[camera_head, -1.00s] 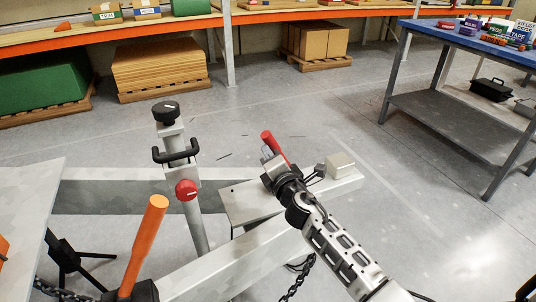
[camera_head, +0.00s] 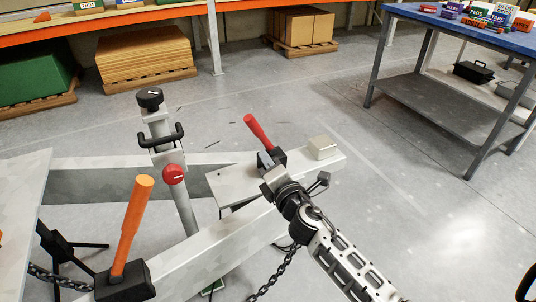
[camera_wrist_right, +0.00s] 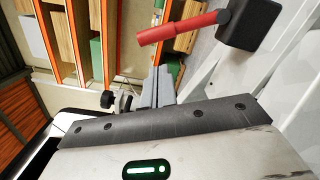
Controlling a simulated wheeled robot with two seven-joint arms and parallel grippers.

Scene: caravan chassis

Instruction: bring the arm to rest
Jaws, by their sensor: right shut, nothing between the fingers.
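My right gripper (camera_head: 268,178) is shut and empty, just in front of the red-handled lever (camera_head: 259,131) on the chassis. In the right wrist view the shut fingers (camera_wrist_right: 158,88) point away from the camera. The red lever (camera_wrist_right: 183,29) and its dark block (camera_wrist_right: 250,22) lie beyond and to the right of them, apart from the fingers in the picture. In the head view the gripper partly covers the lever's base. My left gripper is not in view.
The pale chassis beam (camera_head: 215,244) runs below my right arm. A post with a black knob (camera_head: 149,98) and red knob (camera_head: 173,174) stands left. An orange-handled tool (camera_head: 131,222) stands front left. A blue-topped bench (camera_head: 450,28) is at right; open floor lies between.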

